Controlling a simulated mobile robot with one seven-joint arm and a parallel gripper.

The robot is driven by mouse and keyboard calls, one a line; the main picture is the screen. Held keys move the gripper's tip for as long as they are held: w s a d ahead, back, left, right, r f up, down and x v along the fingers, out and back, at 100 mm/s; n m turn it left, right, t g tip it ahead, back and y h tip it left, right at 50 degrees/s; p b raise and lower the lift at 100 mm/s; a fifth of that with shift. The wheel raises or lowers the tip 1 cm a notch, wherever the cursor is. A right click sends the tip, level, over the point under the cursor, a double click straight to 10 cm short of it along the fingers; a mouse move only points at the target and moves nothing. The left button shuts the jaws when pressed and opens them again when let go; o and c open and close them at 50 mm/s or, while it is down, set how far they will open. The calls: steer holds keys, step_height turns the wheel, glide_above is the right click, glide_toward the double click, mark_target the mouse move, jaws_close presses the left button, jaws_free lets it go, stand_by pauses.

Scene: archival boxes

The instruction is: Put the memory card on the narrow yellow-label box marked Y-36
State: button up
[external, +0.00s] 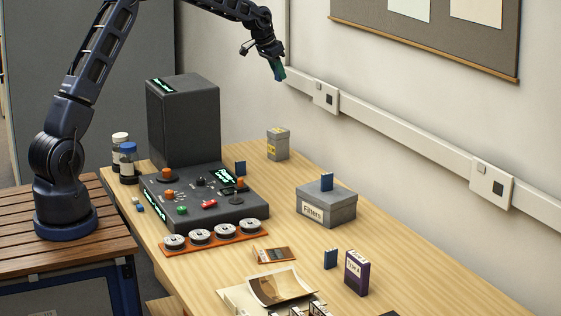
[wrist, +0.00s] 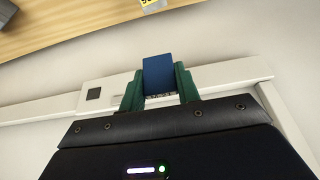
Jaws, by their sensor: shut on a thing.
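My gripper (external: 279,74) is raised high near the wall, above and beyond the table's far edge in the picture. In the wrist view its green fingers (wrist: 159,88) are shut on a blue memory card (wrist: 158,72). A narrow grey box with a yellow label (external: 278,144) stands on the table below my gripper, apart from it. Its mark is too small to read. The edge of a box with a yellow label (wrist: 150,4) shows at the top of the wrist view, mostly cut off.
A grey Filters box (external: 327,208) has a blue card (external: 326,182) upright on it. Another blue card (external: 330,258) stands beside a purple box (external: 357,272). A dark console (external: 205,208) and tall dark cabinet (external: 184,120) stand left. A wall rail (external: 400,130) runs behind.

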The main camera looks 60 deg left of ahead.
step_height(320, 180, down, 17)
steer(key=shift+f, duration=0.2)
stand_by(0.4)
steer(key=shift+f, duration=0.1)
steer(key=o, duration=1)
steer(key=shift+c, duration=0.2)
